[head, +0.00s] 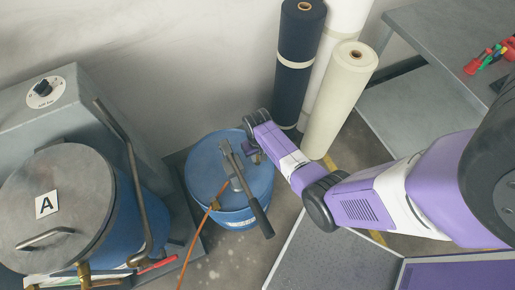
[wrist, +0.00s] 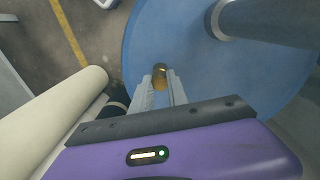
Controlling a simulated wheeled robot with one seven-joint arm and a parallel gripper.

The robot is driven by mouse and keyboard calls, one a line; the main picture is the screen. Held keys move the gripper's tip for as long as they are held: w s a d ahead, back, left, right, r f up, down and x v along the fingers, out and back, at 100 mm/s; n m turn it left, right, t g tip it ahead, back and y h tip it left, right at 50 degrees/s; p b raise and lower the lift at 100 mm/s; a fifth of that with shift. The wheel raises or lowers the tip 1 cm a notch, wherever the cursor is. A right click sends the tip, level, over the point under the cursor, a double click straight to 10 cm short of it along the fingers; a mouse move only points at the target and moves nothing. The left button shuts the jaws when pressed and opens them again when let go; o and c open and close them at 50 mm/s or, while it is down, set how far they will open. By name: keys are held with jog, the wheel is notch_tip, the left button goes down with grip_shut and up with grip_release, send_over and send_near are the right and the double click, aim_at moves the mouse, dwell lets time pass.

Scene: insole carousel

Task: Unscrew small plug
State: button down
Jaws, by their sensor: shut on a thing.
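The small plug (wrist: 159,74) is a brass-coloured piece on the blue drum lid (wrist: 150,35), seen between my fingertips in the wrist view. My gripper (wrist: 163,80) is shut on it, with one finger on each side. In the head view the blue drum (head: 233,216) stands on the floor, and my gripper (head: 252,158) reaches over its lid from the right. The plug is hidden there behind my arm's end. I cannot tell how far the plug is turned.
A hand pump (head: 245,190) with a long lever and an orange hose (head: 193,240) rises from the drum lid close to my gripper. Dark (head: 297,65) and cream (head: 338,105) rolls stand behind. A lidded tank marked A (head: 75,185) is at left.

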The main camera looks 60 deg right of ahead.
jog(key=n, duration=0.4)
jog(key=shift+n, duration=0.9)
jog(key=n, duration=0.3)
jog(key=shift+p, duration=0.3)
jog(key=n, duration=0.3)
jog(key=shift+n, duration=0.9)
jog(key=n, duration=0.4)
jog(key=shift+r+p, duration=0.1)
jog(key=shift+p, duration=0.2)
